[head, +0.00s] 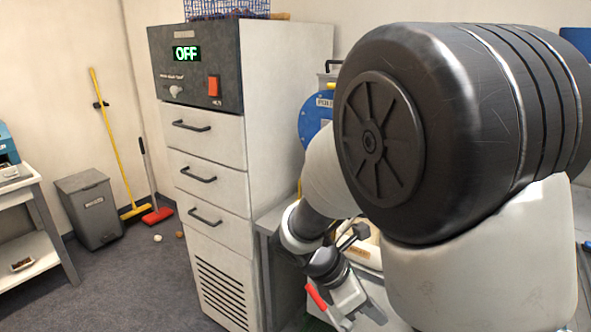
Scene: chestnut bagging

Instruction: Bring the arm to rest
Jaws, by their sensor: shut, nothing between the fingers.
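My arm fills the right of the head view, with its large dark joint close to the camera. My gripper (362,318) shows low in the picture, right of the tall drawer cabinet, pointing down and to the right. Its fingers are close together with nothing seen between them. A small red part shows beside the gripper. Behind it is a light surface or tray, mostly hidden by my arm.
The cabinet (208,145) has a display reading OFF, a red switch and a wire basket (227,9) on top. A blue round machine (314,117) stands behind my arm. A grey bin (92,208), broom (117,150) and white table (40,215) are left. Floor between is mostly clear.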

